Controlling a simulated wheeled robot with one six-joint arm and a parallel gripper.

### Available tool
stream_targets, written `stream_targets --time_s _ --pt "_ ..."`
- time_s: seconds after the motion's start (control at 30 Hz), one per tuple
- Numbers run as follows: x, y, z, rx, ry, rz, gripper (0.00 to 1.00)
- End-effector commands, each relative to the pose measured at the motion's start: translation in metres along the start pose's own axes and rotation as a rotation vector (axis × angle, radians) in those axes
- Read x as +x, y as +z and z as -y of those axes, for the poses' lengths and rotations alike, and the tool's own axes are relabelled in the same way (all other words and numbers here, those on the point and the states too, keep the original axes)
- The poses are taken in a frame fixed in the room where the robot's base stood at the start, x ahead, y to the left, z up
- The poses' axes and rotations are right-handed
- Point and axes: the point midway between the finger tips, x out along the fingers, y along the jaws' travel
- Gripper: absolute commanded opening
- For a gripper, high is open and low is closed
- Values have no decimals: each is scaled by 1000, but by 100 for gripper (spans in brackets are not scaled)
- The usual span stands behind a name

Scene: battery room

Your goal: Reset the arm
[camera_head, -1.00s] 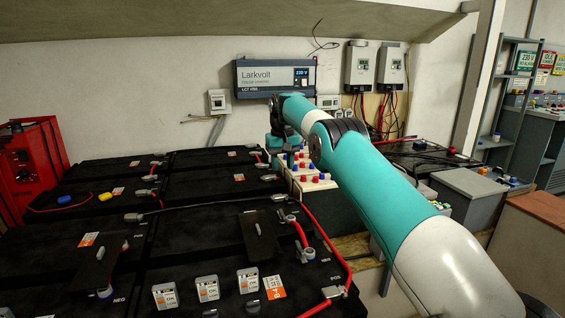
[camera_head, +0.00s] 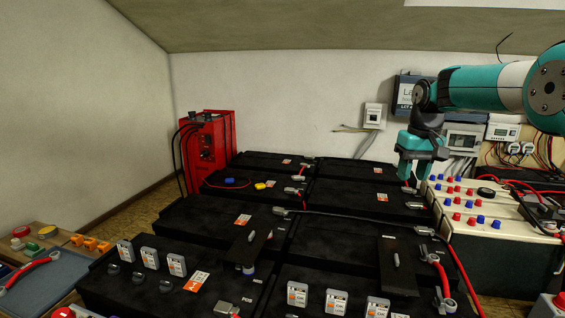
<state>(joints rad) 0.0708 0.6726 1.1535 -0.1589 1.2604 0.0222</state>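My arm reaches in from the right edge in the camera_head view. Its teal and white links are raised, and the wrist bends down at its end. My gripper (camera_head: 416,180) hangs pointing down in front of the back wall, over the far right end of the black batteries. Its two teal fingers look apart, with nothing seen between them. The fingertips are small in this view, and whether they touch anything below cannot be told.
Black batteries (camera_head: 340,238) with cables fill the middle. A terminal board (camera_head: 480,205) with red and blue knobs stands right of my gripper. A red cabinet (camera_head: 208,150) stands back left. A tray with tools (camera_head: 45,280) is front left. The air above the batteries is clear.

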Motion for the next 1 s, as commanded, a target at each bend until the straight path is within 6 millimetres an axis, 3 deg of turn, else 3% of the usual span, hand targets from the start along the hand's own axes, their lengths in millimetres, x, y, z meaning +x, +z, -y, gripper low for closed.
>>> stream_targets --time_s 0.03,0.2,0.37,0.5,0.7,0.8,0.9,1.0 --pt "-17 16 19 -40 -11 -7 38" --pt "-46 76 75 -171 -60 -25 38" --pt "-64 147 120 -286 -119 -40 38" --pt "-72 218 152 -380 -178 -51 38" --pt "-69 317 180 -486 -264 -58 38" --pt "-65 351 186 -519 -295 -59 38" --pt "-61 372 190 -537 -316 -58 38" --pt "-59 381 190 -544 -324 -57 38"
